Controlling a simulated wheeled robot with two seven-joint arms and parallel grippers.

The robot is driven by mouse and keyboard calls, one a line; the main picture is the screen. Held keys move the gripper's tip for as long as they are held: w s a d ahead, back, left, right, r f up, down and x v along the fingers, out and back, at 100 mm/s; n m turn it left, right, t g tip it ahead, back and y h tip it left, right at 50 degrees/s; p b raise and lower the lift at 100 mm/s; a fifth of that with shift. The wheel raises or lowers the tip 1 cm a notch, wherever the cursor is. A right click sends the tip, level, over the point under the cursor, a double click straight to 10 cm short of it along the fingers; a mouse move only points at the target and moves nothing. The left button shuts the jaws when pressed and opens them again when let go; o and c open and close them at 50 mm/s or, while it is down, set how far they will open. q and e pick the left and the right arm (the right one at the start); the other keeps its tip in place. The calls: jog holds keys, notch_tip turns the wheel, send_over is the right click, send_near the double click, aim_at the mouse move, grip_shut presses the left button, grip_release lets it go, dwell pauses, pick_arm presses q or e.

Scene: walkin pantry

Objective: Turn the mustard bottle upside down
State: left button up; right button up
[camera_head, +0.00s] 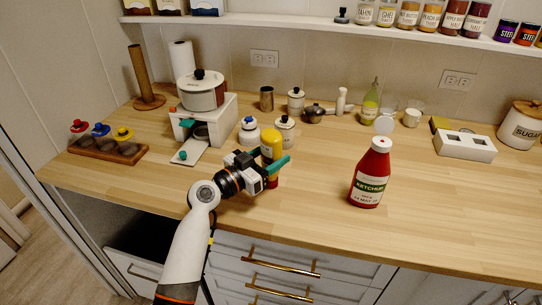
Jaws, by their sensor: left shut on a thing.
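The mustard bottle (270,141) is a yellow bottle standing about upright near the middle of the counter. Its yellow rounded end is at the top, and a dark red part shows low down beside the gripper. My left gripper (262,163) is shut on the bottle around its middle, with teal fingers at its sides. The gripper hides much of the bottle's middle and lower part, so I cannot tell whether the bottle touches the counter. My right gripper is out of view.
A red ketchup bottle (371,174) stands to the right. White jars (249,132) stand close behind the mustard. A white stand (213,121) bears a pot (202,90) at the left. A white block (465,146) and a sugar canister (521,125) are at the right. The front right counter is clear.

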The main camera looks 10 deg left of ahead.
pick_arm(q)
jog(key=o, duration=1.2)
jog(key=shift+o, duration=0.2)
jog(key=shift+s+a, duration=0.1)
jog(key=shift+s, duration=0.05)
jog(key=b+v, duration=0.3)
jog(key=v, duration=0.8)
jog(key=shift+s+f, duration=0.1)
jog(key=shift+s+a, duration=0.15)
jog(key=shift+s, duration=0.05)
